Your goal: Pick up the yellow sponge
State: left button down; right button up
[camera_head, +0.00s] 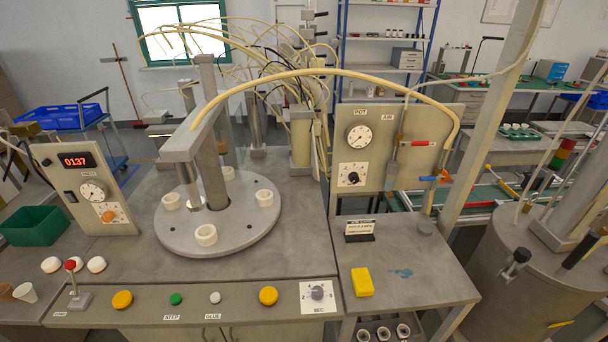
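The yellow sponge (362,282) lies on the small grey side table (425,275) to the right of the main machine bench. It is a bright yellow block, near the table's left edge and toward its front. Nothing covers it. Neither of my grippers shows in the head view.
A small sign (359,229) stands behind the sponge, and a blue stain (401,273) is to its right. A knob box (317,295) is on the bench front to its left. A control panel (372,148) rises behind. A large drum (530,285) stands right of the table.

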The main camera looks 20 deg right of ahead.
aim_at(363, 284)
jog(key=z, duration=1.05)
